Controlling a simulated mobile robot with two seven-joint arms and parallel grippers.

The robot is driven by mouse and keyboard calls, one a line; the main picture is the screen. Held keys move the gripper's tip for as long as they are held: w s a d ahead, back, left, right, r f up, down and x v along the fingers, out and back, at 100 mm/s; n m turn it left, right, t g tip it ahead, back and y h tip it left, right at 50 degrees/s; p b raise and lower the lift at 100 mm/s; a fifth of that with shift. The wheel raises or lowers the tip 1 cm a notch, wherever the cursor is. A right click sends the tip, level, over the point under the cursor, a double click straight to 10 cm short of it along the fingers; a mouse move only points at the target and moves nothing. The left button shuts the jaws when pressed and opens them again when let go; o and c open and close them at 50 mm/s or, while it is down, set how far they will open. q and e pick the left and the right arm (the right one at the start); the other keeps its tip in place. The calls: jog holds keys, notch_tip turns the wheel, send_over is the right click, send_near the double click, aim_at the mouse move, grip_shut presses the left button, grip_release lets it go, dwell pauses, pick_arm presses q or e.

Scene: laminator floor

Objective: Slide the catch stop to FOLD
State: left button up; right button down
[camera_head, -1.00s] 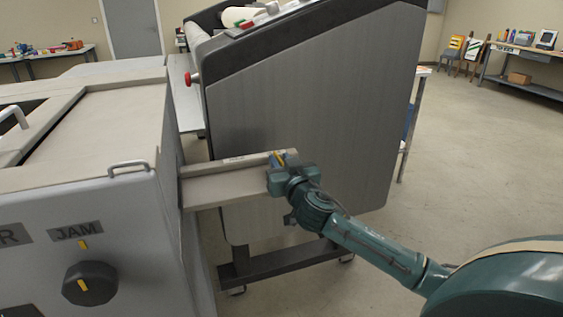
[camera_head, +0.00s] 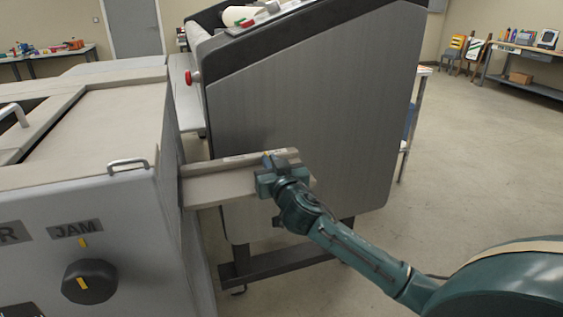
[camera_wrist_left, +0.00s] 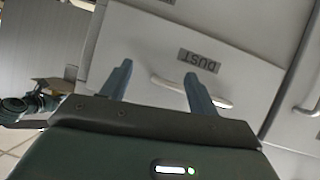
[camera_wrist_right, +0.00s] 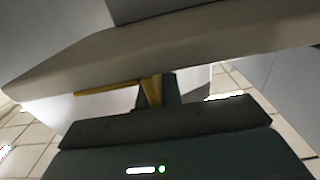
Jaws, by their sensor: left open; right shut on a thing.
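The beige catch tray (camera_head: 218,190) sticks out to the right from the grey machine in the head view. My right gripper (camera_head: 267,164) is at the tray's raised rail and hides the catch stop in the head view. In the right wrist view, my right gripper (camera_wrist_right: 158,88) is shut on a yellow part (camera_wrist_right: 152,90), which looks like the stop, under the tray edge (camera_wrist_right: 190,38). The stop's lettering is not readable.
The grey machine (camera_head: 70,215) at left carries a JAM knob (camera_head: 90,282) and a small handle (camera_head: 128,164). A large grey laminator body (camera_head: 310,110) stands behind the tray. Open floor (camera_head: 480,190) lies at right.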

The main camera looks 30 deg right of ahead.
aim_at(241, 183)
jog(key=a, duration=0.2)
jog(key=w+a, duration=0.1)
jog(key=a, duration=0.2)
jog(key=a+b, duration=0.1)
jog(key=a, duration=0.1)
jog(key=shift+w+a, duration=0.15)
jog(key=shift+w, duration=0.2)
jog(key=c, duration=1.6)
grip_release()
jog(key=shift+w+a, duration=0.1)
jog(key=shift+a, duration=0.1)
jog(key=shift+c, duration=0.2)
jog(key=shift+o, duration=0.4)
jog(key=shift+d, duration=0.1)
jog(key=b+v, duration=0.1)
jog(key=v, duration=1.2)
